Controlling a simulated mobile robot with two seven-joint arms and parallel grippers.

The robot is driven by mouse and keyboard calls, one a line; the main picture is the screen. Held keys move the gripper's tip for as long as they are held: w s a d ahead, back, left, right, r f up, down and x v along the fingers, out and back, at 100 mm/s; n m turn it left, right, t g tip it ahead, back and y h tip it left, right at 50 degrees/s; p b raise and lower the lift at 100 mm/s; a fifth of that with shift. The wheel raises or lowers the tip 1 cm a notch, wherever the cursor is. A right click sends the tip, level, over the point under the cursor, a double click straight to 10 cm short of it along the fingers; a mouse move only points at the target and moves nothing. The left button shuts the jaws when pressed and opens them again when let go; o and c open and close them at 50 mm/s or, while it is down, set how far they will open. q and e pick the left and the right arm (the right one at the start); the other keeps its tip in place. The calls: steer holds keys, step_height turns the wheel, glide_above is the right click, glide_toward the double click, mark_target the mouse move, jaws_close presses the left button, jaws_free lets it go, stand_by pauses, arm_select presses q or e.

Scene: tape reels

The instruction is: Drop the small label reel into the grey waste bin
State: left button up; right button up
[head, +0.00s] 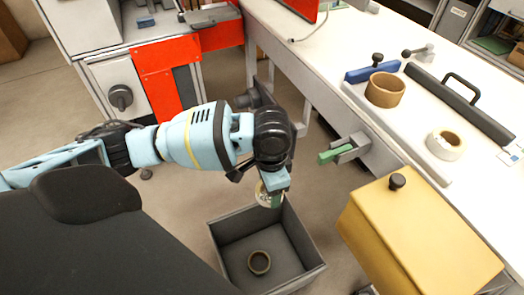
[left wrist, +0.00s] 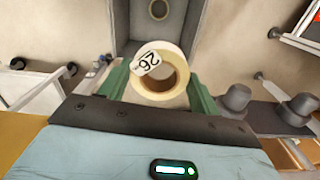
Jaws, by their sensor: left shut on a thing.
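My left gripper (head: 270,196) is shut on a small cream reel (head: 266,197) with a white label. In the left wrist view the reel (left wrist: 178,56) sits between the two green fingers (left wrist: 160,92), and its label reads 26. The grey waste bin (head: 219,250) stands open on the floor, below the gripper and reel. The reel is held near the bin's far rim, above it. The bin (left wrist: 122,28) also shows beyond the reel in the left wrist view. My right gripper is not in view.
A brown reel (head: 259,272) lies on the bin floor. A yellow box (head: 420,240) with a black knob stands right of the bin.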

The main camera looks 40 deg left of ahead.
arm_select(q)
step_height(320, 180, down, 30)
steer(key=s+a+m+b, duration=0.1)
steer(key=s+m+b, duration=0.1)
steer(key=m+b, duration=0.6)
steer(key=b, duration=0.5)
steer(key=shift+a+f, duration=0.25)
steer(key=shift+a, duration=0.1)
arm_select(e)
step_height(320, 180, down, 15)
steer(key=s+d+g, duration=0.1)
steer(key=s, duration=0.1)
arm_select(q)
steer(key=o, duration=1.1)
steer(key=shift+c, duration=0.2)
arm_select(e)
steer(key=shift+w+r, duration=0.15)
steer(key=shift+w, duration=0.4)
